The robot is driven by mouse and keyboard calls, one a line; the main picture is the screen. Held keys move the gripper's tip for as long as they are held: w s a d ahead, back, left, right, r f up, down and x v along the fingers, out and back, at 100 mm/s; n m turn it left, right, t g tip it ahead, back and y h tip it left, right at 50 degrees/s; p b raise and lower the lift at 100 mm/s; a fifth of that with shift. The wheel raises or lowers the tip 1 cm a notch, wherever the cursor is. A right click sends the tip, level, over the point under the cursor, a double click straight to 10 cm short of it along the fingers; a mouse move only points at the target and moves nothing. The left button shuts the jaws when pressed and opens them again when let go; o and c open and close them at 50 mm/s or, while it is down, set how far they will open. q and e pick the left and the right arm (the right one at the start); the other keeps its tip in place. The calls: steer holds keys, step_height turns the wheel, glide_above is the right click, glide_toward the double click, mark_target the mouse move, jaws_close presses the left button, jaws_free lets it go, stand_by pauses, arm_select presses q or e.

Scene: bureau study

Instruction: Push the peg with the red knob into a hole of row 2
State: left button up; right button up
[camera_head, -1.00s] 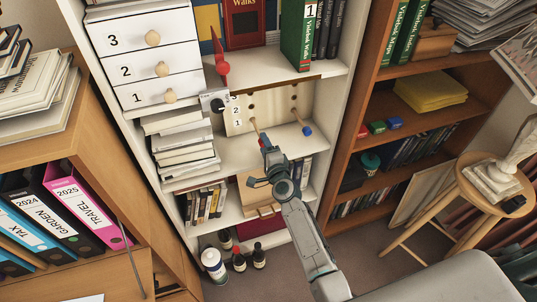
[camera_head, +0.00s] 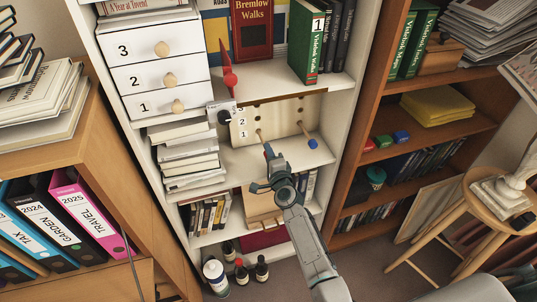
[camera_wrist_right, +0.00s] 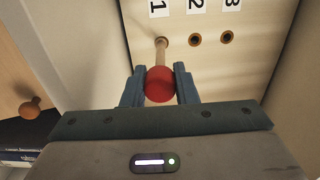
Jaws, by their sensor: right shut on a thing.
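The pale peg board (camera_head: 283,112) stands in the shelf, with row labels 1, 2 and 3 at its left edge. My right gripper (camera_wrist_right: 160,86) is shut on the red knob (camera_wrist_right: 160,84); its peg (camera_wrist_right: 161,50) runs to the row 1 hole in the right wrist view. How deep the tip sits is unclear. The row 2 hole (camera_wrist_right: 194,39) beside it is empty, as is the row 3 hole (camera_wrist_right: 226,37). In the head view the right gripper (camera_head: 268,155) largely covers the knob. A blue-knobbed peg (camera_head: 312,143) sticks out at the board's lower right. My left gripper is not in view.
A shelf with a green book (camera_head: 306,45) is above. The shelf's right upright (camera_head: 350,110) bounds the space.

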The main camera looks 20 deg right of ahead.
stand_by(0.3)
steer(key=shift+s, duration=1.05)
steer(key=shift+s+d+r+p, duration=0.1)
steer(key=shift+s+p, duration=0.35)
steer(key=shift+s, duration=1.7)
